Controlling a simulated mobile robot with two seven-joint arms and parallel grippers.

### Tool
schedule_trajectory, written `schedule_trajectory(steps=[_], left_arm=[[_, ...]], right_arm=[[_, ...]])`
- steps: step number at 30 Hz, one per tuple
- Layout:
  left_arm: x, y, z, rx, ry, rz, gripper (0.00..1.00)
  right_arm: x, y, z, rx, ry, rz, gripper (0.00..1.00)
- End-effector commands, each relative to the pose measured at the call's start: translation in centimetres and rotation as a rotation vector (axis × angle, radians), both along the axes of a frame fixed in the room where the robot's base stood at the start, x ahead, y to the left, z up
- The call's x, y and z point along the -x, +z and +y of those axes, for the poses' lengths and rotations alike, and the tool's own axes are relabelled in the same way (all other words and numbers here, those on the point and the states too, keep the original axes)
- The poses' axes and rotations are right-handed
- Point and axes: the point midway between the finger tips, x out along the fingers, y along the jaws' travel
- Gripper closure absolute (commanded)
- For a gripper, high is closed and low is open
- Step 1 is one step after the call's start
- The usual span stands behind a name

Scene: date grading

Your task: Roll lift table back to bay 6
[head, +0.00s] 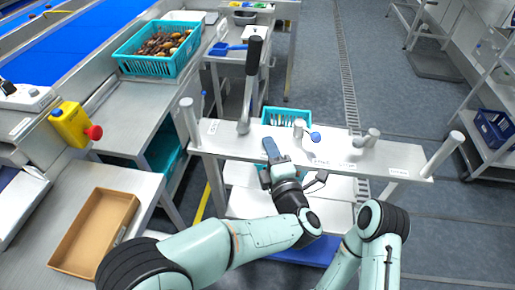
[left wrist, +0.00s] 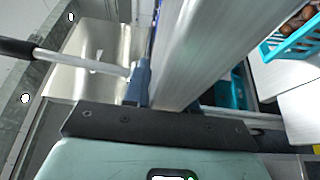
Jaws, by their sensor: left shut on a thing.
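The lift table shows in the head view as a wide pale top beam (head: 225,140) with labels and a round upright post at each end. White decks and a blue base (head: 305,250) lie below it. A lever with a black grip (head: 254,52) rises from the beam's left half; it also shows in the left wrist view (left wrist: 15,47). My left gripper (head: 271,148) has its blue fingers at the beam's near edge, shut on it. In the left wrist view a blue finger (left wrist: 140,85) lies against a thick silver bar (left wrist: 185,55). No bay 6 mark is readable.
A teal crate of dates (head: 124,60) stands on the bench at the left, near a yellow box with a red button (head: 75,123). A cardboard tray (head: 93,232) lies nearer. Shelves with a blue crate (head: 490,128) stand right. Grey floor with a drain strip (head: 346,75) is open between.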

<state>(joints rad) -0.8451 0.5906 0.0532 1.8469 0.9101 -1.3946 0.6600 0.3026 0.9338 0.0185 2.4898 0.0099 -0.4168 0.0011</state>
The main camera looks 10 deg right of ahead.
Motion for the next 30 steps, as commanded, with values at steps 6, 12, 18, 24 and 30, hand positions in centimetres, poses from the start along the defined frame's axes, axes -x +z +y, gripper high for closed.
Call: schedule_trajectory(steps=[6, 12, 18, 24, 30], left_arm=[[1.7, 0.0, -4.8, 0.006, -0.05, 0.0, 1.0], [2.3, 0.0, -6.9, 0.004, -0.037, 0.0, 1.0], [2.6, 0.0, -7.9, 0.003, -0.025, 0.0, 1.0], [2.6, 0.0, -7.9, 0.003, -0.022, 0.0, 1.0], [2.9, 0.0, -8.9, 0.004, -0.023, -0.001, 1.0]], right_arm=[[0.0, -0.5, -0.1, 0.004, -0.003, 0.002, 0.5], [0.0, -0.4, -0.1, 0.005, -0.004, 0.002, 0.5], [0.0, -0.4, -0.1, 0.005, -0.005, 0.003, 0.5], [0.0, -0.4, -0.1, 0.005, -0.006, 0.003, 0.5], [0.0, -0.3, -0.1, 0.005, -0.006, 0.003, 0.5]])
